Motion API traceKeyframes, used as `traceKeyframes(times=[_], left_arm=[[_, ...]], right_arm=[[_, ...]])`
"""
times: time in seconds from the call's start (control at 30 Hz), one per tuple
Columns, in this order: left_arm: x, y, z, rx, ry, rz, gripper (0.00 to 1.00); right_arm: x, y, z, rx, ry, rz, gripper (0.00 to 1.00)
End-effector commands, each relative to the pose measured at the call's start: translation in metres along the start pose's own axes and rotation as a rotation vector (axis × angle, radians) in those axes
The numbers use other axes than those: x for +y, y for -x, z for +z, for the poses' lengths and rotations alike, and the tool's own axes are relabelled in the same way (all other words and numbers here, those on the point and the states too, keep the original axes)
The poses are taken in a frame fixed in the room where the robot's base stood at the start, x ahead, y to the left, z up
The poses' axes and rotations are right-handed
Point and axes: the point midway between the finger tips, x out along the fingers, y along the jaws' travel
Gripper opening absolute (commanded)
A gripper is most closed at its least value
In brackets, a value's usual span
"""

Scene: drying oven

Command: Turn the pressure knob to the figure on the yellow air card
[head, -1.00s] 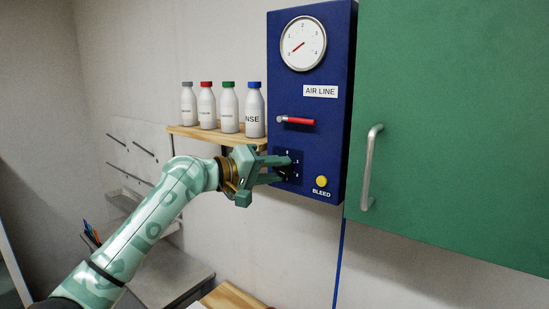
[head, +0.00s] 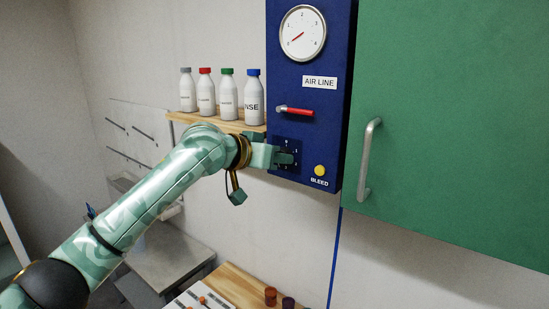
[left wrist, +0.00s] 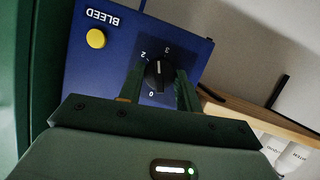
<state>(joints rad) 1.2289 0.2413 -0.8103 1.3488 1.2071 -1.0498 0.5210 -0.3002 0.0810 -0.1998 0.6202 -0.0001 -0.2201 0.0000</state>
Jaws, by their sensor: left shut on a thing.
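The black pressure knob (left wrist: 158,75) sits low on the blue air line panel (head: 285,90). In the left wrist view its white mark points up, roughly between the 2 and the 3. My left gripper (head: 287,158) is shut on the knob, with one finger on each side of it, as the left wrist view shows. In the head view the gripper mostly hides the knob. The round gauge (head: 303,33) above has its needle pointing to the lower left. I see no yellow air card. My right gripper is not in view.
A red-handled valve (head: 295,112) is above the knob and a yellow bleed button (head: 320,171) to its right. A shelf (head: 190,117) with several bottles is at left. A green cabinet (head: 450,110) with a handle (head: 369,160) is at right. Small cups (head: 270,296) stand below.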

Motion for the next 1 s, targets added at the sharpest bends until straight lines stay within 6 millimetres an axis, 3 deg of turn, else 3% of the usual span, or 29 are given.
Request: traceKeyframes(times=[0.5, 1.0], left_arm=[[0.0020, -0.0013, 0.0029, -0.027, -0.321, -0.126, 0.11], [0.0022, -0.0015, 0.0033, -0.032, -0.386, -0.152, 0.11]], right_arm=[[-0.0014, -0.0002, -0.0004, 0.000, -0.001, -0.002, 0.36], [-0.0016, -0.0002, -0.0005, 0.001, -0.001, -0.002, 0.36]])
